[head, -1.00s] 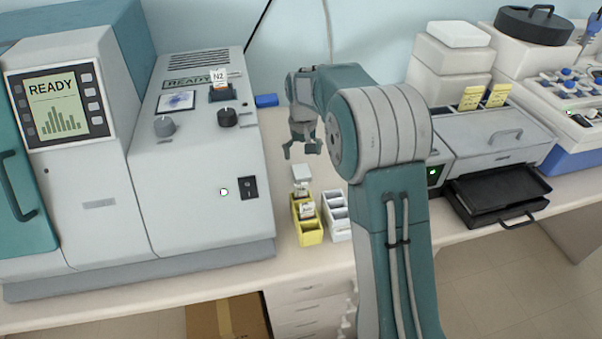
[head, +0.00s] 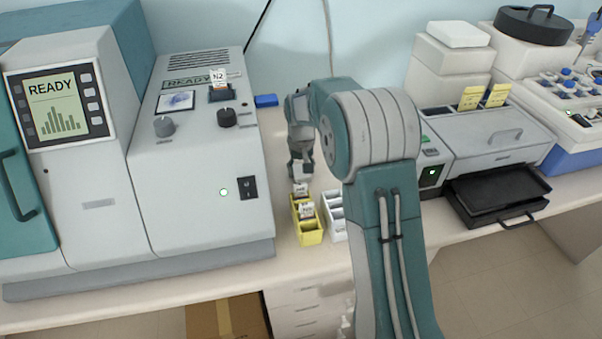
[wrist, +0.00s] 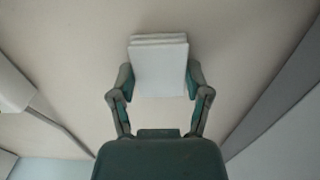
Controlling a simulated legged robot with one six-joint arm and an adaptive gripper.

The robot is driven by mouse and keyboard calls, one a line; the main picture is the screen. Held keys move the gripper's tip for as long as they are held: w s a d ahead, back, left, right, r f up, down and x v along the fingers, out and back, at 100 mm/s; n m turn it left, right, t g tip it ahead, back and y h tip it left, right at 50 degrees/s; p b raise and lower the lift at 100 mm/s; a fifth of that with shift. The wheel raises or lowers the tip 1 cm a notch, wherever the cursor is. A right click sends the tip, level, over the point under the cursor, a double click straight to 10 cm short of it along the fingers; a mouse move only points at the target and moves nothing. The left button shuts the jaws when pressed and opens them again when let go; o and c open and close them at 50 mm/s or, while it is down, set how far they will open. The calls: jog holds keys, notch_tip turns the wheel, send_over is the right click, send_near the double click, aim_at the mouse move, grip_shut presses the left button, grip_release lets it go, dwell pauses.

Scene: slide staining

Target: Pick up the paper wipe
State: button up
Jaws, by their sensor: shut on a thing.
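My gripper (wrist: 160,85) is shut on the paper wipe (wrist: 160,68), a small white folded stack. In the wrist view the wipe sits between the two fingers, its far end sticking out past them. In the head view my gripper (head: 300,172) is low over the bench, just behind the yellow rack, and mostly hides the wipe. I cannot tell whether the wipe is touching the bench.
A yellow rack (head: 309,237) with labelled slides stands in front of my gripper, beside a white rack (head: 333,226). A large grey machine (head: 200,180) stands close on the left. A black tray (head: 490,205) juts out on the right. A blue block (head: 266,100) lies behind.

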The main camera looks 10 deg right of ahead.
dwell(0.3)
jog(key=shift+r, duration=0.3)
jog(key=r, duration=0.3)
jog(key=shift+s+d, duration=0.15)
jog(key=shift+d, duration=0.05)
jog(key=s+d+r, duration=0.9)
jog(key=shift+s+d+r, duration=0.2)
jog(key=shift+s+d, duration=0.1)
jog(key=shift+s, duration=0.05)
